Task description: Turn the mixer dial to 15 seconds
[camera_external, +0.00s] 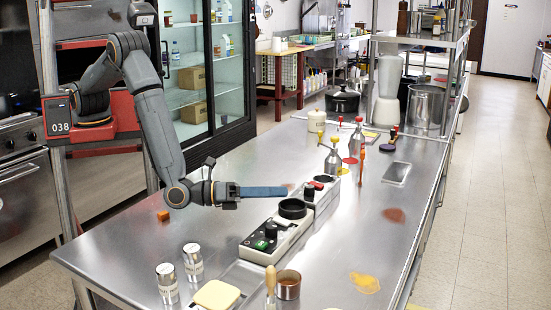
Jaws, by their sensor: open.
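A long pale mixer unit (262,250) lies on the steel counter. A black dial (271,231) is on its near part, beside a small green-lit spot. A wide black cup or ring (292,208) sits farther along. A smaller black knob (309,192) with red next to it is at the far end. Which of these is the timer dial, and any dial markings, cannot be read at this size. My gripper (284,191) reaches in from the left with long blue-grey fingers, level, above the counter. Its tips are left of the far knob and beyond the near dial. It holds nothing visible.
Two labelled tins (193,262) and a yellow-topped block (216,296) stand at the near edge. A copper-coloured cup (288,285) is beside a wooden handle (270,282). Metal bottles (333,158), a black pot (342,102) and a blender (388,85) stand behind.

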